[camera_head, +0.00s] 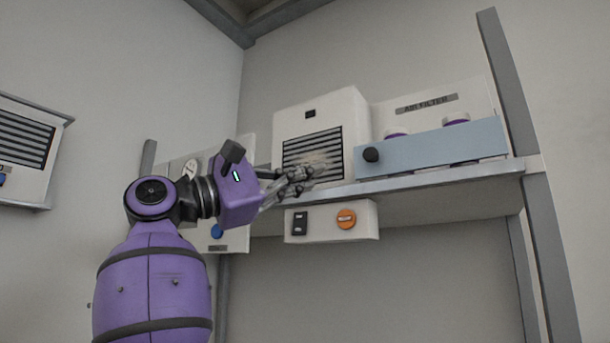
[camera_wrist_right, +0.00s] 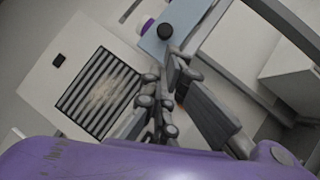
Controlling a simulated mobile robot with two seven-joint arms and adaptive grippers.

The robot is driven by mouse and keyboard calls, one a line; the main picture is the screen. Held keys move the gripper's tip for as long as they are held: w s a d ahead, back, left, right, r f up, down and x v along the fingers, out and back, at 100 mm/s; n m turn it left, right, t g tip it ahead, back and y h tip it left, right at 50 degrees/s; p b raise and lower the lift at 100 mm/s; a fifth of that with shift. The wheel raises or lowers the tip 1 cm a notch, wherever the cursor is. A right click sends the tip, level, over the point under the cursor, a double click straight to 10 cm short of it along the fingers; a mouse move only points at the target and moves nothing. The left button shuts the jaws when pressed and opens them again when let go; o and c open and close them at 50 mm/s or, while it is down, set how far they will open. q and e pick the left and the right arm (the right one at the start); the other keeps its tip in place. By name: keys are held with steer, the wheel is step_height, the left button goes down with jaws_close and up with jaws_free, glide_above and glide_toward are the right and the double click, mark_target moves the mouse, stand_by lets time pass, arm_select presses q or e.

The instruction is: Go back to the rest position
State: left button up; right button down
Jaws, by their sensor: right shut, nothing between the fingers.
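My right gripper (camera_head: 299,178) is raised in front of the shelf, held by my purple arm. Its dark jointed fingers are shut and empty, and it also shows in the right wrist view (camera_wrist_right: 166,72). In the head view the fingertips overlap the lower part of the white vent unit (camera_head: 358,112), whose dark slatted grille (camera_head: 312,147) carries a brownish dusty patch. The grille also shows in the right wrist view (camera_wrist_right: 88,82). I cannot tell whether the fingers touch the unit. My left gripper is not in view.
The shelf (camera_head: 430,181) carries the vent unit and a blue-grey panel (camera_head: 435,151) with a black knob (camera_head: 371,154). Purple-and-white cylinders (camera_head: 456,118) stand behind the panel. A white box with an orange knob (camera_head: 346,219) hangs below. A grey post (camera_head: 520,140) stands right.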

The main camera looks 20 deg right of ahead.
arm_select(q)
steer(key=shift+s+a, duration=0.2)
arm_select(e)
steer(key=shift+s+a, duration=0.1)
steer(key=shift+a, duration=0.2)
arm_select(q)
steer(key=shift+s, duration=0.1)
arm_select(e)
steer(key=shift+d, duration=0.1)
